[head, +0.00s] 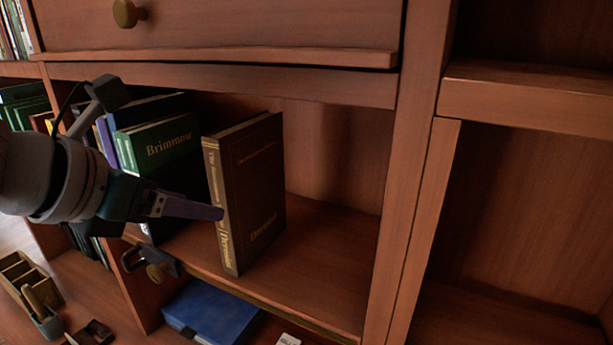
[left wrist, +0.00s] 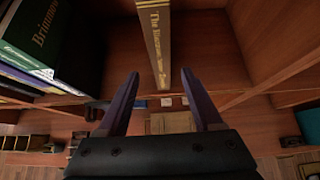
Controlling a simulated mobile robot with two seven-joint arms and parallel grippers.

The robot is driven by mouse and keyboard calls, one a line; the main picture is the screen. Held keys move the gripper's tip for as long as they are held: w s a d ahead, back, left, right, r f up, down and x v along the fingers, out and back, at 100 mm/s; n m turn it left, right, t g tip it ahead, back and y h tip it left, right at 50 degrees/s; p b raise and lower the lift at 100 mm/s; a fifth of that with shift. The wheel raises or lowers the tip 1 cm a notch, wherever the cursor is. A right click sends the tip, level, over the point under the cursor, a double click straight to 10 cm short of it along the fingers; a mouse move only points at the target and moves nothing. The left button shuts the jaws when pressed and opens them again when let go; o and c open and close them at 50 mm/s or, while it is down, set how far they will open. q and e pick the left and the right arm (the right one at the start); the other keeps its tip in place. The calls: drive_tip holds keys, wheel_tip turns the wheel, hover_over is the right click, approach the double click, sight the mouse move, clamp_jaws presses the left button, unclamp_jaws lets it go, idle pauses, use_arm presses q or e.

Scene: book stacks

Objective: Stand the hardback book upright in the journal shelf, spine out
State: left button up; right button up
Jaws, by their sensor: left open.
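The hardback book (head: 262,190) is brown with gold lettering and stands upright on the shelf board (head: 335,240) of the open compartment. Its spine faces out, toward me. Its cover faces right in the head view, and it leans slightly in the tilted picture. My left gripper (head: 218,212) is in front of the spine, with a finger close to it. In the left wrist view the two purple fingers (left wrist: 160,75) are spread, and the book's spine (left wrist: 156,45) shows beyond and between them, not gripped. Whether a finger touches it I cannot tell. My right gripper is not in view.
A green book (head: 165,143) and other books stand left of the brown one. Shelf room to its right is clear, up to the upright panel (head: 405,190). A drawer (head: 220,25) is above. A blue box (head: 212,312) and a wooden organiser (head: 28,278) lie lower down.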

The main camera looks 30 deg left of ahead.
use_arm(q)
drive_tip(key=s+d+f+n+g+y+p, duration=0.15)
drive_tip(key=s+f+n+g, duration=0.25)
drive_tip(key=s+n, duration=1.05)
drive_tip(key=d+f+n+g+h, duration=0.2)
drive_tip(key=d+n+g+h, duration=0.1)
drive_tip(key=d+n, duration=1)
drive_tip(key=n, duration=0.5)
drive_tip(key=shift+s+f, duration=0.25)
drive_tip(key=shift+n, duration=0.25)
